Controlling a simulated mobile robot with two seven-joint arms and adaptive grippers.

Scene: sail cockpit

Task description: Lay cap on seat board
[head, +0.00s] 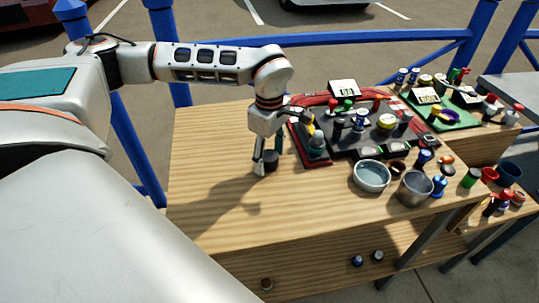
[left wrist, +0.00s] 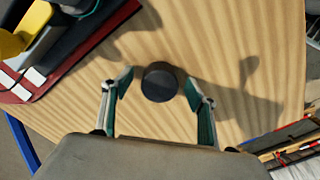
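A dark round cap (head: 271,161) is at the wooden table top (head: 215,205), left of the dark tray. In the left wrist view the cap (left wrist: 160,82) shows from above, between the fingertips of my left gripper (head: 267,158). The fingers are spread, with a gap on each side of the cap. The fingers partly hide the cap in the head view. The seat board (head: 320,272) is the lower wooden plank in front of the table top. My right gripper is not in view.
A red-edged dark tray (head: 317,162) with many small items lies close right of my gripper. A glass bowl (head: 371,176) and a metal cup (head: 414,189) stand further right. Small caps (head: 357,260) lie on the seat board. The table's front left is clear.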

